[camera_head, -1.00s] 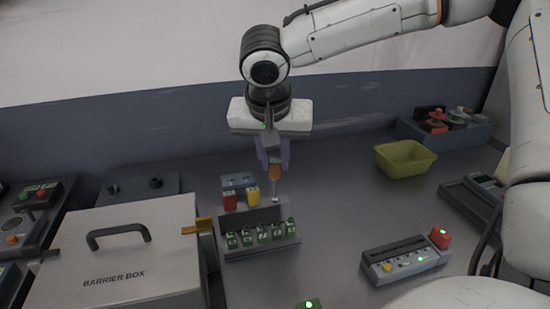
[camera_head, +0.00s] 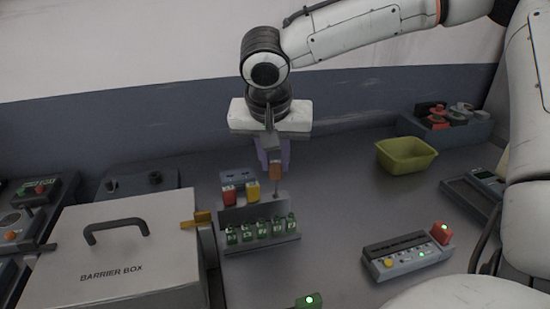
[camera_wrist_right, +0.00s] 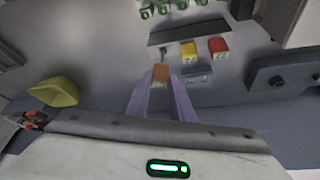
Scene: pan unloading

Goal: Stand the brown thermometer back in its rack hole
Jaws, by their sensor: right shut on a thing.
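The brown thermometer (camera_head: 275,172) hangs roughly upright, its brown top in my right gripper (camera_head: 274,160) and its thin stem pointing down. My right gripper is shut on it, above the right end of the grey rack (camera_head: 238,215). In the right wrist view the brown top (camera_wrist_right: 160,74) shows between the purple fingers (camera_wrist_right: 161,88), to the left of the yellow block. I cannot tell whether the stem's lower end is over or in a hole. My left gripper is not in view.
Several green vials (camera_head: 261,231) stand at the rack's front. The barrier box (camera_head: 120,250) is left, a green-yellow bin (camera_head: 405,153) right. A device with a red block (camera_head: 405,258) sits front right.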

